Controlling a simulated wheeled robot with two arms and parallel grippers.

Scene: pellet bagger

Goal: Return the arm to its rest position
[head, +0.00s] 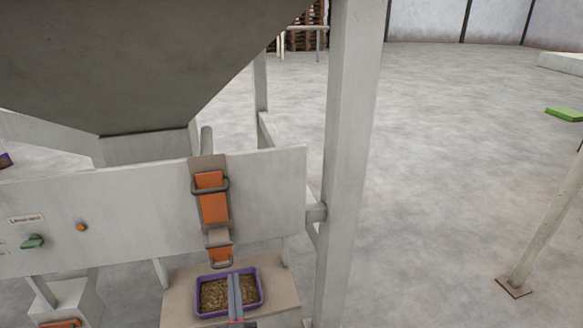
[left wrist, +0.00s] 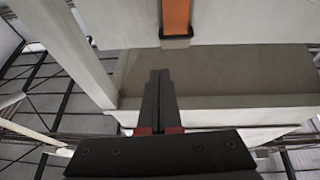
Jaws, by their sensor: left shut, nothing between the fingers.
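My left gripper (head: 234,298) shows at the bottom of the head view, its fingers in front of a purple tray (head: 214,314) of brown pellets (head: 214,294). In the left wrist view its two dark fingers (left wrist: 160,95) lie together, with nothing between them. Whether the fingers touch the tray cannot be told from the head view; no tray shows in the left wrist view. My right gripper is not in view.
The bagger's grey panel (head: 130,215) carries an orange slide gate (head: 212,198), a green knob (head: 32,242) and an orange button (head: 81,227). A dark hopper (head: 140,60) is above. The tray stands on a shelf (head: 278,287). A grey post (head: 347,150) is to the right, with open floor beyond.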

